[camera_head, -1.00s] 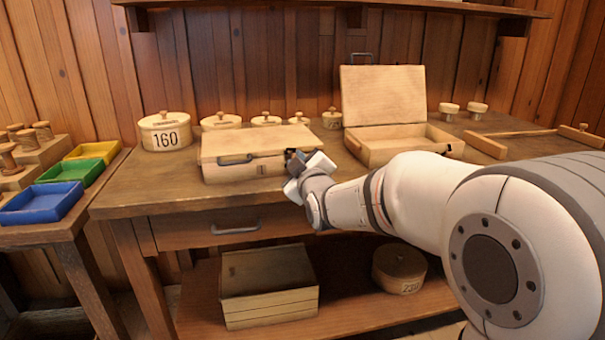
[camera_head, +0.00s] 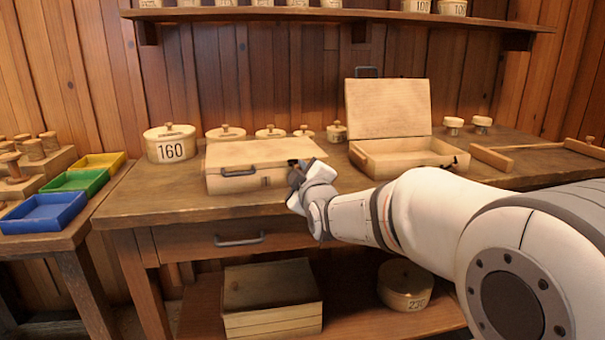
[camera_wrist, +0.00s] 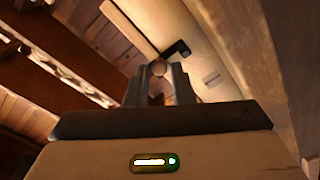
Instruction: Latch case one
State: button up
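A pale wooden case (camera_head: 232,183) with its lid down and a dark front handle (camera_head: 239,172) stands on the left of the bench; I take it as case one. A small plate shows on its front near the right end. My gripper (camera_head: 294,166) is at that right front corner; its tips are partly hidden. In the wrist view the case front (camera_wrist: 212,52) runs beyond my fingers (camera_wrist: 158,72), with a dark fitting (camera_wrist: 176,49) on it. A small round tan shape shows between the tips; I cannot tell whether it is gripped. The latch state is unclear.
An open case (camera_head: 408,161) stands to the right, lid raised. A round box marked 160 (camera_head: 171,146) is left of the closed case, with small lidded pots behind. A wooden frame (camera_head: 492,158) lies far right. Coloured trays (camera_head: 45,212) are on the left table.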

jog(key=o, duration=0.3)
jog(key=p+v, duration=0.1)
jog(key=v, duration=0.7)
jog(key=shift+w, duration=0.1)
